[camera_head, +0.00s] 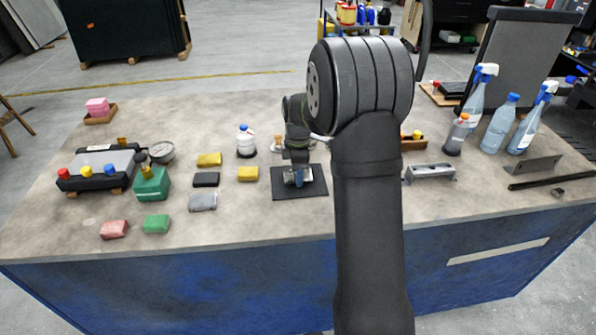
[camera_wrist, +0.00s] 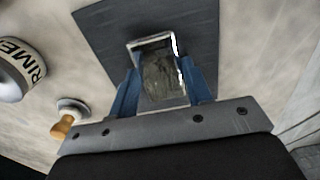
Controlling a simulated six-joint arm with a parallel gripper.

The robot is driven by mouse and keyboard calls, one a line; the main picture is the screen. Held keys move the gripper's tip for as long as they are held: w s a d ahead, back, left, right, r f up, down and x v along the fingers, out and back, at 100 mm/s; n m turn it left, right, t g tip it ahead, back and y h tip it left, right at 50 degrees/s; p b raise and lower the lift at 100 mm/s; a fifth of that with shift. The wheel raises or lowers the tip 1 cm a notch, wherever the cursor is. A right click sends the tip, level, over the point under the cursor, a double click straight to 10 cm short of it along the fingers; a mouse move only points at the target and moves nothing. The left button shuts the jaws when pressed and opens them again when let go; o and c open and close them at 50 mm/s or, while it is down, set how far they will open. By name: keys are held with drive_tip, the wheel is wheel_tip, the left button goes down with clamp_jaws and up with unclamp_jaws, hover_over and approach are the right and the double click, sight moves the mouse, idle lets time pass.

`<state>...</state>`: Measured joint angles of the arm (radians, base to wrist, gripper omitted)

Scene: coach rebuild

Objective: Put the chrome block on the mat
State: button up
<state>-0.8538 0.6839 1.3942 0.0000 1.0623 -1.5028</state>
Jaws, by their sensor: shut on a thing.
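The chrome block (camera_wrist: 158,72) is a shiny, mirror-like block between the blue fingers of my gripper (camera_wrist: 164,88) in the wrist view. My gripper is shut on it. The dark mat (camera_wrist: 98,30) lies behind the block in the wrist view. In the head view the mat (camera_head: 315,190) lies on the workbench, and my gripper (camera_head: 298,180) is over it, pointing down. The block is mostly hidden there by the fingers. I cannot tell whether the block touches the mat or is just above it.
A metal bracket (camera_head: 430,173) lies to the right. Spray bottles (camera_head: 477,95) stand at the back right.

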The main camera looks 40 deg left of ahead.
drive_tip(key=o, duration=1.1)
drive_tip(key=shift+f, duration=0.1)
wheel_tip(320, 180, up, 12)
drive_tip(key=shift+r, duration=0.2)
drive_tip(key=shift+f, duration=0.1)
wheel_tip(320, 180, down, 13)
drive_tip(key=shift+r, duration=2.4)
drive_tip(key=shift+f, duration=0.1)
